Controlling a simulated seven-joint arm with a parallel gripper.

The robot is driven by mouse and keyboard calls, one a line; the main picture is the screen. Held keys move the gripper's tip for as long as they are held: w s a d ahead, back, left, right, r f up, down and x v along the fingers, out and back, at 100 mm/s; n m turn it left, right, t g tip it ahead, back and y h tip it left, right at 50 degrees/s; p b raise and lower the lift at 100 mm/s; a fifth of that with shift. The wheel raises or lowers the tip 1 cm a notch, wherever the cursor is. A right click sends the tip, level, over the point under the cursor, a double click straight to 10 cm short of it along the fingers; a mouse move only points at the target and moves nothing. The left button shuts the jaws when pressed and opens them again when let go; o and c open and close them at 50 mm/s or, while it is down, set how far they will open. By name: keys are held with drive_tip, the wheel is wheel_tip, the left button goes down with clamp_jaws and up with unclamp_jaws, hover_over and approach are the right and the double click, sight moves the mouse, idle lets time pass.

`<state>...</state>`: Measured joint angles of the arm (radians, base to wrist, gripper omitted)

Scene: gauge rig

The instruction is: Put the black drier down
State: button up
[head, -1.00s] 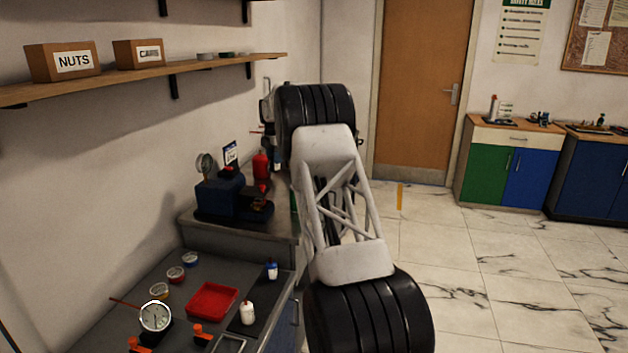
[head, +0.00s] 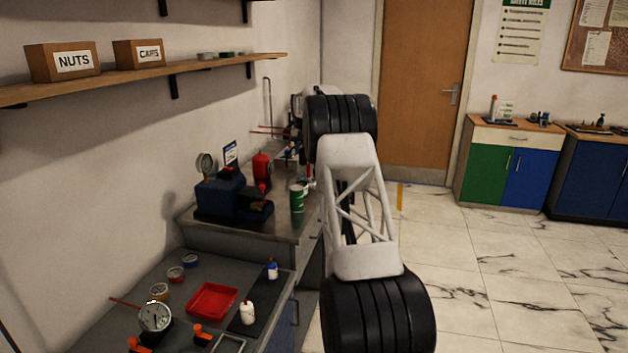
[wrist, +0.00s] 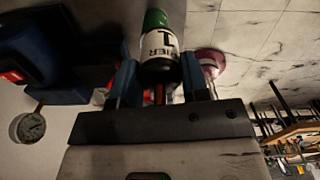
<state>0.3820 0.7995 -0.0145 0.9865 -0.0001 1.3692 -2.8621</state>
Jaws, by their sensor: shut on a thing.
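In the wrist view my gripper (wrist: 160,86) has its blue fingers on both sides of the black drier (wrist: 160,71) and is shut on it. The drier is a small cylinder with a black end and a white label with dark lettering. I cannot tell whether the drier touches the bench.
The back bench (head: 262,222) carries a blue machine (head: 222,196), a red bottle (head: 261,167) and a green can (head: 297,198). A pink-and-white round thing (wrist: 210,60) is close beside one finger. The front bench holds a red tray (head: 213,300), bottles and a dial gauge (head: 154,317).

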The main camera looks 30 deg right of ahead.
sight(304, 163)
idle(0.4)
wheel_tip(304, 163, down, 13)
idle(0.6)
drive_tip(key=shift+f, duration=2.5)
drive_tip(key=shift+f, duration=0.15)
drive_tip(key=o, duration=1)
wheel_tip(304, 163, up, 12)
drive_tip(key=shift+r, duration=0.15)
